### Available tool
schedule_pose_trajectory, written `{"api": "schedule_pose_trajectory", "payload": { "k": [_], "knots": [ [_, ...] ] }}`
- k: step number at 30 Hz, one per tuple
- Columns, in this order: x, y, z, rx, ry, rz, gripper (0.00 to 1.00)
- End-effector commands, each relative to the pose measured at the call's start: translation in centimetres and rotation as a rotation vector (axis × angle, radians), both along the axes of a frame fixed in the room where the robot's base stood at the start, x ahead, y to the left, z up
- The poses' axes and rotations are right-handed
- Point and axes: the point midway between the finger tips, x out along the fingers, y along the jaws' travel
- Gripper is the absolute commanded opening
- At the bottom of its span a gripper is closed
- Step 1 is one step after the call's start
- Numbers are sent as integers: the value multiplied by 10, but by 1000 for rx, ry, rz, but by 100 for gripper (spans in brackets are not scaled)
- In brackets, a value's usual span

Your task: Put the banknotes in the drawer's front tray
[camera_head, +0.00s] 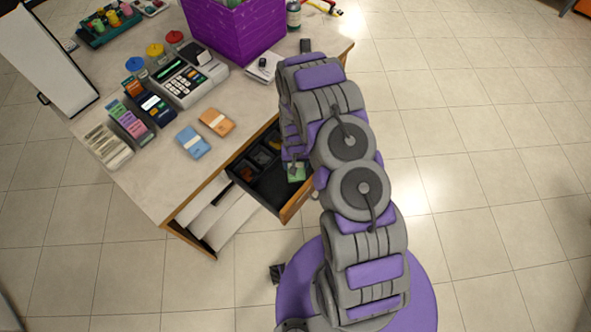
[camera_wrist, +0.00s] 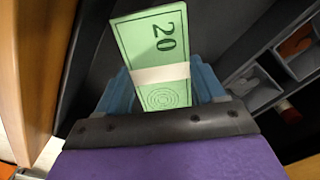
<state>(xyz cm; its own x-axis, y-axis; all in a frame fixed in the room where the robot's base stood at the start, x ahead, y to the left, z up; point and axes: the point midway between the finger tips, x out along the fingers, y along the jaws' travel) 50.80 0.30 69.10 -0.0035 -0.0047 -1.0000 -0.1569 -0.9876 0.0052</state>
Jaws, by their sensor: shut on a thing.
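A green bundle of banknotes (camera_wrist: 152,50), marked 20 and wrapped in a white band, is between the blue fingers of my gripper (camera_wrist: 162,82), which is shut on it. A green piece of it also shows beside my arm in the head view (camera_head: 296,172). The bundle is over the open drawer (camera_head: 288,212), above its dark front section (camera_wrist: 90,60). I cannot tell whether it touches the floor of that section. A blue bundle (camera_head: 193,143) and an orange bundle (camera_head: 216,122) lie on the counter. My arm hides part of the drawer.
Small compartments (camera_wrist: 262,95) with coloured contents lie at the drawer's back. The wooden drawer front (camera_wrist: 32,75) is close on the left in the wrist view. A cash register (camera_head: 185,78), card holders and a purple bin (camera_head: 235,30) crowd the counter (camera_head: 165,185).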

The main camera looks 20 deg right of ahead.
Motion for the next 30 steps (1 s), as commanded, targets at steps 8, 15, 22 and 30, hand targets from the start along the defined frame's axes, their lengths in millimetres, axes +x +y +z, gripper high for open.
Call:
{"api": "schedule_pose_trajectory", "payload": {
  "k": [8,15,22,30],
  "knots": [
    [1,-1,-22,1,-1,0,37],
    [0,0,-47,0,-1,0,37],
    [0,0,-46,0,-1,0,37],
    [1,0,-48,0,-1,0,87]
  ]
}}
